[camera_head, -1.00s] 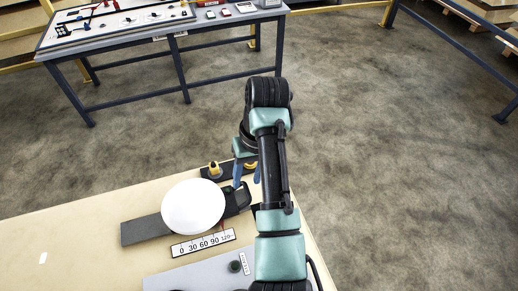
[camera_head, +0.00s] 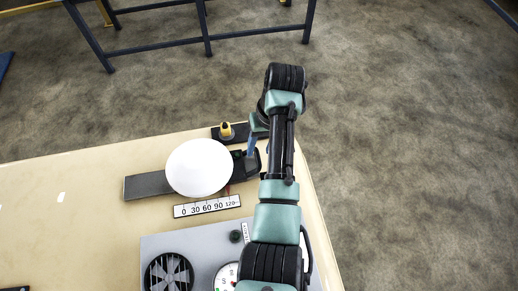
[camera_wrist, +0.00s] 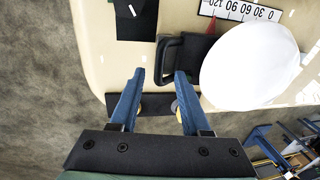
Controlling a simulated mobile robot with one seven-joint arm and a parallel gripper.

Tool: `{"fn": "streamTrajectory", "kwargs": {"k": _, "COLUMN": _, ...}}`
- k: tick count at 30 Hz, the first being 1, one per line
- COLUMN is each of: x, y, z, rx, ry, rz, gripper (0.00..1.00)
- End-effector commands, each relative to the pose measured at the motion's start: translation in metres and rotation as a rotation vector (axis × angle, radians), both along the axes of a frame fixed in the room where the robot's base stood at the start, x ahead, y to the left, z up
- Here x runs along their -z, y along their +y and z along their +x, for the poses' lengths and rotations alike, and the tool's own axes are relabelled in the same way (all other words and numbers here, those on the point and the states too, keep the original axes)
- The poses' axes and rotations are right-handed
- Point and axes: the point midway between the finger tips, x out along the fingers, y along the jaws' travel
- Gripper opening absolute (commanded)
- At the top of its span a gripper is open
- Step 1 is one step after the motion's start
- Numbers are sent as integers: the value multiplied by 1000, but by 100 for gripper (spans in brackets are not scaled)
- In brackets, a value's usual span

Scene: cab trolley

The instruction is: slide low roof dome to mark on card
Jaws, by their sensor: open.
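The low white roof dome (camera_head: 199,167) sits on a dark flat rail (camera_head: 148,186) on the pale table. A black handle-like piece (camera_head: 244,164) stands at the dome's right end. The white scale card (camera_head: 207,206), marked 0 to 120, lies in front of the dome. A small red mark shows at the card's edge in the wrist view (camera_wrist: 211,24). My gripper (camera_wrist: 160,76) is open, its two blue fingers pointing at the black piece, which lies just beyond the tips. The fingers appear empty. In the head view my arm partly hides them.
A yellow-topped knob (camera_head: 227,131) stands on a black strip behind the dome. A grey panel (camera_head: 190,246) with a fan and dial lies in front of the card. The table's right edge is close to my arm. The left tabletop is mostly clear.

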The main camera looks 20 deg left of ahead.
Motion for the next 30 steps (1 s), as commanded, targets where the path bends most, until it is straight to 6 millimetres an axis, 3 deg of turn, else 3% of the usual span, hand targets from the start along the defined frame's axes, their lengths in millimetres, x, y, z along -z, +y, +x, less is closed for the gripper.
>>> {"fn": "streamTrajectory", "kwargs": {"k": 6, "x": 21, "y": 3, "z": -3, "rx": 0, "ry": 2, "rz": 0, "gripper": 47}}
{"fn": "streamTrajectory", "kwargs": {"k": 16, "x": 24, "y": 4, "z": -2, "rx": -1, "ry": 0, "rz": 0, "gripper": 47}}
{"fn": "streamTrajectory", "kwargs": {"k": 24, "x": 24, "y": 4, "z": -2, "rx": -1, "ry": 0, "rz": 0, "gripper": 0}}
{"fn": "streamTrajectory", "kwargs": {"k": 30, "x": 24, "y": 4, "z": -2, "rx": 0, "ry": 0, "rz": 0, "gripper": 0}}
